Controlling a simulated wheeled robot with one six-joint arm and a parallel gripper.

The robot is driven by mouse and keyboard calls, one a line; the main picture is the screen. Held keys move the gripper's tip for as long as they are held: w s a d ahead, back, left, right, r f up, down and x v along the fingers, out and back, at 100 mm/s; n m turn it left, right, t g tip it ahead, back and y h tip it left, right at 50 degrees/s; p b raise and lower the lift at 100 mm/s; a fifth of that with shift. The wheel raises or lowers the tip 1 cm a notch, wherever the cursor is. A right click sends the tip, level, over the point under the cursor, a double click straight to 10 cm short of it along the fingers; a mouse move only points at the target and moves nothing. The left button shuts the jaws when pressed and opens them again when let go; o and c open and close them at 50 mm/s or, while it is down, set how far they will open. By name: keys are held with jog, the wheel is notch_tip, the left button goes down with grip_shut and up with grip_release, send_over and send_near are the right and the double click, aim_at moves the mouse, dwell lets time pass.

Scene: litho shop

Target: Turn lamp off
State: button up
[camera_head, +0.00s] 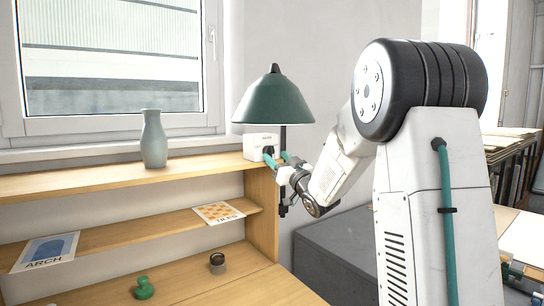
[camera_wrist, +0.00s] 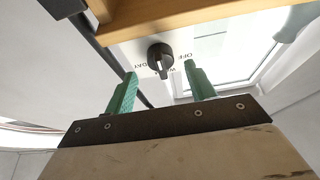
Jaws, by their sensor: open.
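The lamp (camera_head: 275,100) has a dark green shade on a dark upright post. A white box (camera_head: 258,140) with a black knob (camera_head: 268,151) stands by the post at the shelf's right end. In the wrist view the black knob (camera_wrist: 159,57) sits on a pale panel with lettering around it; "OFF" reads on its right side, and other words are only partly legible. Which word the knob points to is unclear. My gripper (camera_head: 277,159) is open at the box; in the wrist view its green fingers (camera_wrist: 160,72) stand either side of the knob, apart from it.
A wooden shelf unit (camera_head: 262,205) runs left from the lamp. A grey-green vase (camera_head: 153,140) stands on its top. Cards, a green stamp-like object (camera_head: 144,288) and a small dark jar (camera_head: 217,264) rest lower down. A dark grey cabinet (camera_head: 335,255) stands to the right.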

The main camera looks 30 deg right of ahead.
aim_at(270, 152)
jog(key=shift+x, duration=1.3)
